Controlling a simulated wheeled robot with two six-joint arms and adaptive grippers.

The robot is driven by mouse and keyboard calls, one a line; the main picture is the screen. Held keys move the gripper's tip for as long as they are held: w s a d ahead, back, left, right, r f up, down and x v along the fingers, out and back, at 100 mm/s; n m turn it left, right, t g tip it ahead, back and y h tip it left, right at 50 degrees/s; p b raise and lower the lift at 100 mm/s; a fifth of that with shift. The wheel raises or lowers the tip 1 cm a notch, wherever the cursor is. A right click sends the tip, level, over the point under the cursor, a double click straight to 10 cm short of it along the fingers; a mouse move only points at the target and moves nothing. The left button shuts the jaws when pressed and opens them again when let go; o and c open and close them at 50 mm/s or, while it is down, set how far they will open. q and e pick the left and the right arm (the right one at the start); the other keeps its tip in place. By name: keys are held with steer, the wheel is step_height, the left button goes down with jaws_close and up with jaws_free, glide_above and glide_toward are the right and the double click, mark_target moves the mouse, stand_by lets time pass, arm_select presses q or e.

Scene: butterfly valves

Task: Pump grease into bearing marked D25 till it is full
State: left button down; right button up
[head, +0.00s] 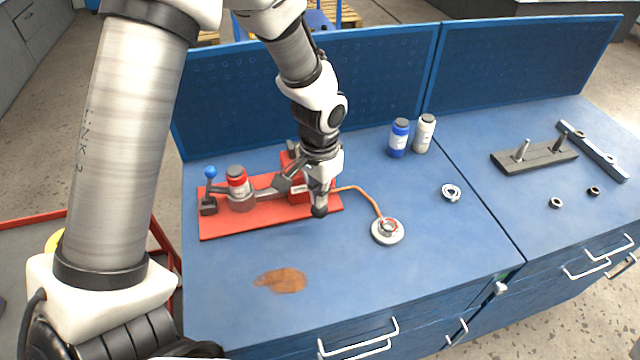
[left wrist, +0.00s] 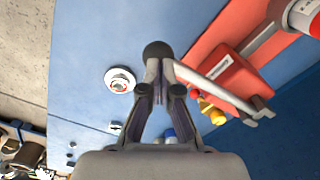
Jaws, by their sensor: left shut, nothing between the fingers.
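The grease pump has a red base plate (head: 222,225) and a red block, which the left wrist view shows with a white label (left wrist: 225,72). Its grey lever (left wrist: 228,100) ends in a black ball knob (left wrist: 158,52). My left gripper (head: 321,196) is over the pump's right end. Its fingers (left wrist: 160,78) are shut with nothing between them, close behind the knob; I cannot tell whether they touch the lever. An orange hose (head: 366,194) runs from the pump to a bearing (head: 389,226) on a round pale fixture (head: 384,240). Another bearing (head: 451,191) lies apart. Their markings are unreadable.
A blue bottle (head: 399,140) and a white bottle (head: 424,135) stand near the back panel. A brown stain (head: 281,281) marks the blue bench. A dark block with pins (head: 535,155), a bar (head: 595,152) and small rings lie at right.

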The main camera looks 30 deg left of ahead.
arm_select(q)
step_height(320, 180, up, 8)
steer(key=a+p, duration=0.1)
steer(key=p, duration=0.6)
steer(key=shift+w, duration=0.4)
steer(key=shift+f, duration=0.25)
